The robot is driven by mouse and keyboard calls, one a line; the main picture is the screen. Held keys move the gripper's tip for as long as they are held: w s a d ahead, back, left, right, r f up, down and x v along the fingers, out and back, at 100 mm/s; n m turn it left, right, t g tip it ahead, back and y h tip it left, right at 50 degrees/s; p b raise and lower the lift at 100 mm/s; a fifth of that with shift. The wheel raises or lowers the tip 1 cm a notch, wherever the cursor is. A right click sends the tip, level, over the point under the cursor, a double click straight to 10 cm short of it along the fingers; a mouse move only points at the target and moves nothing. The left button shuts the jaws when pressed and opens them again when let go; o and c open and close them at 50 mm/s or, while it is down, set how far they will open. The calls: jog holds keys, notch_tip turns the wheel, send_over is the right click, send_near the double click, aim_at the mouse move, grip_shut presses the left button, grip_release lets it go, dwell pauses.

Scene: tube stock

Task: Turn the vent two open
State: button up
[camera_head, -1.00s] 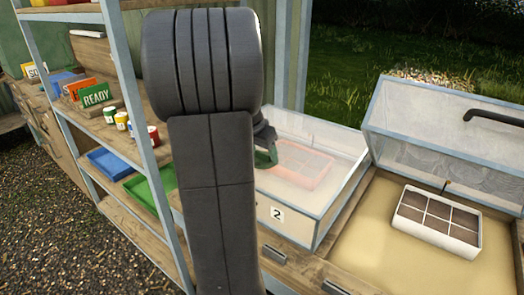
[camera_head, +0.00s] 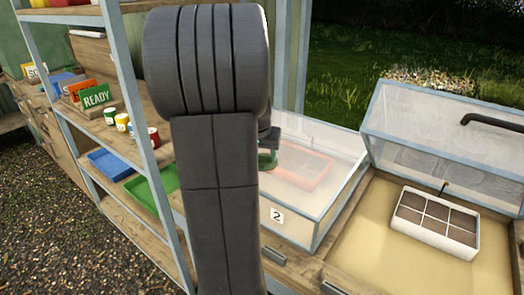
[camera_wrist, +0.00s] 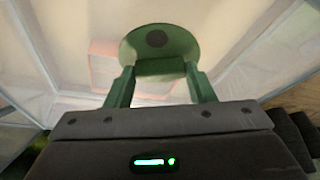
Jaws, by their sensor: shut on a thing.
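Vent two shows in the wrist view as a green round disc (camera_wrist: 187,42) with a dark centre spot and a raised green bar across it. My gripper (camera_wrist: 160,72) is shut on that bar, one green finger at each end. In the head view my gripper (camera_head: 270,143) is mostly hidden behind my own arm, and only a little of the green vent (camera_head: 266,161) shows on the glazed lid of the cold frame marked 2 (camera_head: 297,231). How far the vent is turned cannot be told.
A red seed tray (camera_head: 303,170) lies under the glass of frame 2. To the right, another frame stands with its lid (camera_head: 440,115) raised over a white tray (camera_head: 452,237). A shelf rack (camera_head: 137,100) with pots, signs and trays stands close on the left.

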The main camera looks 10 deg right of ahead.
jog(key=n, duration=0.2)
jog(key=n+y+p, duration=0.1)
jog(key=shift+d+r+n+t+y, duration=0.15)
jog(key=shift+n+t+y, duration=0.15)
jog(key=shift+n, duration=0.1)
jog(key=n+y, duration=0.1)
jog(key=n, duration=0.1)
jog(key=shift+d+n, duration=0.1)
jog(key=shift+n, duration=0.3)
jog(key=n+y, duration=0.1)
jog(key=n, duration=0.2)
jog(key=shift+d+n+g+y+b, duration=0.1)
jog(key=shift+n+g+y+b, duration=0.5)
jog(key=shift+n, duration=1.5)
jog(key=o, duration=1)
jog(key=v, duration=1.3)
jog(key=shift+w+d+r, duration=0.1)
jog(key=shift+d+r, duration=0.15)
